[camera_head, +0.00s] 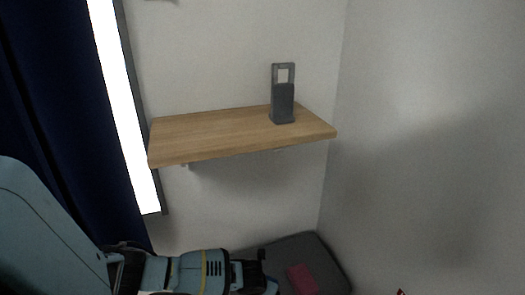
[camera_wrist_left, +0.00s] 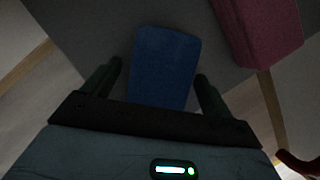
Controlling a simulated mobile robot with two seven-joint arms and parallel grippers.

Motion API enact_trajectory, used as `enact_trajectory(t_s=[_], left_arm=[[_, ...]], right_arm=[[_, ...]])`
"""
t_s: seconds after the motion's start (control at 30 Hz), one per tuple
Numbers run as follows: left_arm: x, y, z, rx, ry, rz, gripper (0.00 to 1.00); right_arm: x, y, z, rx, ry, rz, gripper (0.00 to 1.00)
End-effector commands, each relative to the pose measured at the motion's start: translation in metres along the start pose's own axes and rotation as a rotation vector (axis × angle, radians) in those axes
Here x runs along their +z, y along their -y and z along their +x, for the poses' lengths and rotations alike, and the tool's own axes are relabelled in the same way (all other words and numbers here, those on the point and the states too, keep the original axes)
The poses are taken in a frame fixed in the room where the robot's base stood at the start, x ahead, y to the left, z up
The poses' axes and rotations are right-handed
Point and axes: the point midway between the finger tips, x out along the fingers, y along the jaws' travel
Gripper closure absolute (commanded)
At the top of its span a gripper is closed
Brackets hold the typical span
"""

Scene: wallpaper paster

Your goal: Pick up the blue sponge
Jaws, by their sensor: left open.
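The blue sponge (camera_wrist_left: 165,60) is a flat, rounded block in the left wrist view, on or just over a dark grey surface. My left gripper (camera_wrist_left: 158,70) is open, with one finger on each side of the sponge's near part; a narrow gap shows on both sides. Whether the fingers are down at the sponge's height is hard to tell. In the head view, my left gripper (camera_head: 271,269) is over the grey surface at the bottom, and the sponge is hidden there. My right gripper is not in view.
The dark grey padded surface (camera_head: 322,254) bears a dark red block (camera_head: 303,280), which also shows beside the sponge in the left wrist view (camera_wrist_left: 262,30). A wooden shelf (camera_head: 215,133) with a grey holder (camera_head: 283,100) is above. A blue curtain (camera_head: 60,110) hangs left.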

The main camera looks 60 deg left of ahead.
Motion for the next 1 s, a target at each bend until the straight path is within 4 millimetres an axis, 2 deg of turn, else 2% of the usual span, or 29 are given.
enact_trajectory(t_s=[0.07, 0.47, 0.77, 1.0], left_arm=[[0.0, 0.0, 0.0, 0.0, 0.0, 0.0, 0.15], [0.0, 0.0, 0.0, 0.0, 0.0, 0.0, 0.66], [0.001, 0.0, -0.003, -0.001, 0.0, 0.0, 0.66], [0.012, 0.0, -0.027, -0.002, 0.003, 0.0, 0.66]], right_arm=[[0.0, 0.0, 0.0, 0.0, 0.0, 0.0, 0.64], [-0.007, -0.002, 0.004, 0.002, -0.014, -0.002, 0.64], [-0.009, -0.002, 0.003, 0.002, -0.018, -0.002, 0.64], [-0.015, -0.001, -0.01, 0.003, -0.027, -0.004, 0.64]])
